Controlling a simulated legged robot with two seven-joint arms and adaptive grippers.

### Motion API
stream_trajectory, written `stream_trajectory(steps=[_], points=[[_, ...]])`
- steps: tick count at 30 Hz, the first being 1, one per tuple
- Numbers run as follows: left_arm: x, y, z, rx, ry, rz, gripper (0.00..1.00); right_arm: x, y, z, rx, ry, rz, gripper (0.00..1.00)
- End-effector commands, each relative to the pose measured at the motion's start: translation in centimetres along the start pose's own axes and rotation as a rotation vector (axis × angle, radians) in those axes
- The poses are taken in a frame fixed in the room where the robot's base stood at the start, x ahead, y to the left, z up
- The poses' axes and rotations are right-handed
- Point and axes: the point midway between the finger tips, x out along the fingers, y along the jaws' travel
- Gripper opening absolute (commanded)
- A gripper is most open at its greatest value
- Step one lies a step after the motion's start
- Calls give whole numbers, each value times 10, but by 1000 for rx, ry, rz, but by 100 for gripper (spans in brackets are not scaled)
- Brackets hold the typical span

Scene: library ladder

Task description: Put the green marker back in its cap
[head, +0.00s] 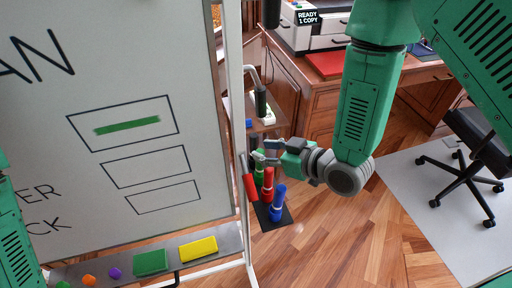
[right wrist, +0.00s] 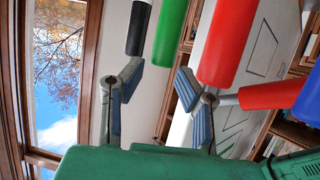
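A green marker piece (head: 259,172) shows beside my right gripper in the head view. In the right wrist view a green cylinder (right wrist: 170,32) points down toward the gap between the fingers. I cannot tell whether it is the marker or its cap. My right gripper (head: 262,156) is at the upper end of the marker group; its two fingers (right wrist: 158,85) are apart with nothing visibly clamped. My left gripper is out of view; only part of my left arm shows at the left edge.
Red pieces (head: 250,187) and a blue marker (head: 278,198) stand close by on a dark holder (head: 273,221). The whiteboard (head: 200,110) is just left, with a green stroke and a ledge (head: 215,238) holding erasers. A desk (head: 300,95) stands behind.

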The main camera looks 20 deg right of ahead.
Motion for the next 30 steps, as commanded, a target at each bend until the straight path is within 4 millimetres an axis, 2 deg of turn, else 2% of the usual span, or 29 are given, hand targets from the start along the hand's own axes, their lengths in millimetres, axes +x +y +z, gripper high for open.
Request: stream_trajectory(steps=[1,6,12,17,30], points=[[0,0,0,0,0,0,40,-12,0,1,2,-4,1,29],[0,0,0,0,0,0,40,-48,1,1,2,-3,1,29],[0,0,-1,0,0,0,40,-76,1,1,1,-2,0,29],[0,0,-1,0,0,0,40,-83,0,1,1,-1,0,29],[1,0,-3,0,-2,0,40,-83,0,1,0,-1,-1,29]])
